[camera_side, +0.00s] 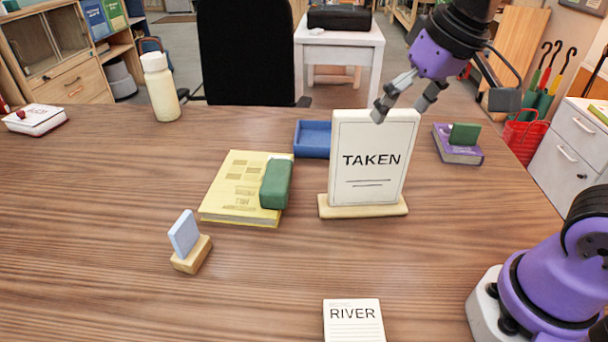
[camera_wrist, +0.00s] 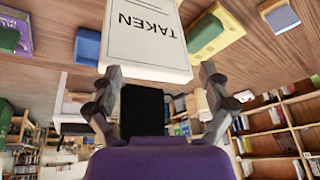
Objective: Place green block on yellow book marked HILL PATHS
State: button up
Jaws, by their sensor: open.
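A smaller green block (camera_side: 464,134) stands on a purple book (camera_side: 458,153) at the right. My gripper (camera_side: 400,107) is open and empty, high by the top of the TAKEN sign, apart from both green blocks. In the wrist view, my gripper (camera_wrist: 160,72) has its fingers spread with the sign between and beyond them.
The white TAKEN sign (camera_side: 370,185) stands upright between the two books. A blue tray (camera_side: 313,138) sits behind it. The left front table is clear.

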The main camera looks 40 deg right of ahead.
jog(key=s+d+f+n+t, duration=0.1)
jog(key=s+f, duration=0.3)
jog(key=s, duration=0.1)
jog(key=shift+s+d+f+n, duration=0.15)
jog(key=shift+n, duration=0.25)
